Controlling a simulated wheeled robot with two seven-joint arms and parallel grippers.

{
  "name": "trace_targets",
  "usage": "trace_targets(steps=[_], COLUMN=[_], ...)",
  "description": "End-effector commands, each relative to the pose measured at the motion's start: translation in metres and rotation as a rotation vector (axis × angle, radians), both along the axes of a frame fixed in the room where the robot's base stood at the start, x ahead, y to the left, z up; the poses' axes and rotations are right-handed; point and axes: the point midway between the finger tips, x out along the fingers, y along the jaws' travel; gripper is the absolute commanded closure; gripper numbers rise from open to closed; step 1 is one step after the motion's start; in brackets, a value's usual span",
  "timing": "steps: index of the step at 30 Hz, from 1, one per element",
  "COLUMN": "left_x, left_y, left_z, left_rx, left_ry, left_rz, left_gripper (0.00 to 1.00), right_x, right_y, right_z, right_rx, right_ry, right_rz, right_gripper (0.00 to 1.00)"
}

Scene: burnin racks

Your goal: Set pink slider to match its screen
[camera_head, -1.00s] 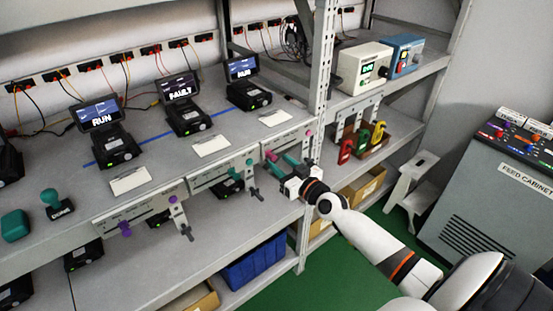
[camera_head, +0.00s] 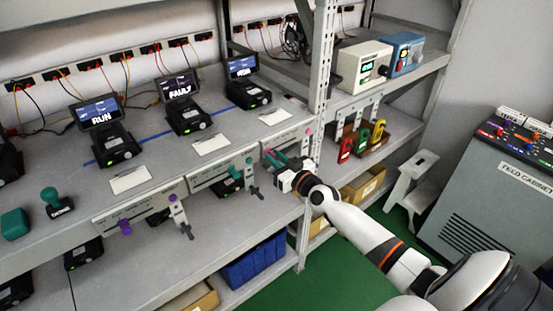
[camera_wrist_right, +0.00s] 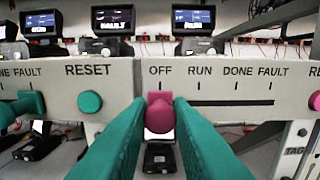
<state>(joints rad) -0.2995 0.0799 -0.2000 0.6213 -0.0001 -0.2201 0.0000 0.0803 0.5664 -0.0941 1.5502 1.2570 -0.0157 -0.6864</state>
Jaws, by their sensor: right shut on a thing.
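The pink slider (camera_wrist_right: 160,114) sits at the OFF end of its slot on a panel (camera_wrist_right: 235,86) marked OFF, RUN, DONE and FAULT. My right gripper (camera_wrist_right: 161,122) has its teal fingers on both sides of the pink knob, shut on it. In the head view the right gripper (camera_head: 277,160) reaches the panel at the shelf's front edge, and the pink slider (camera_head: 268,153) shows just past its fingertips. The screen (camera_head: 242,67) of the unit above that panel is lit, but its word is too blurred to read surely. My left gripper is not in view.
A teal button (camera_wrist_right: 90,101) marked RESET and a teal slider (camera_wrist_right: 28,104) are to the left. A pink button (camera_wrist_right: 315,100) is at the right edge. Screens reading RUN (camera_head: 98,112) and FAULT (camera_head: 179,88) stand left. A rack post (camera_head: 320,80) is close to my right arm.

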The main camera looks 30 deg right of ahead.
Motion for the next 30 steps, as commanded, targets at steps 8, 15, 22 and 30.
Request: trace_targets(steps=[8,15,22,30], left_x=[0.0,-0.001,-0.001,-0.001], left_y=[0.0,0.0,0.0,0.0], left_z=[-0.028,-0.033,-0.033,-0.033], left_rx=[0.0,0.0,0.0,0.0], left_ry=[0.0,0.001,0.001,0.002], left_rz=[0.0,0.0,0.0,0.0], left_gripper=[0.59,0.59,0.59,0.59], right_x=[0.002,0.003,0.003,0.003], right_y=[-0.025,-0.035,-0.035,-0.035], right_z=[-0.005,0.0,0.0,0.0], right_rx=[-0.005,0.0,0.001,0.0], right_ry=[-0.002,-0.001,0.0,0.0], right_rz=[0.0,0.0,0.0,0.0], right_gripper=[1.0,1.0,0.77,0.6])
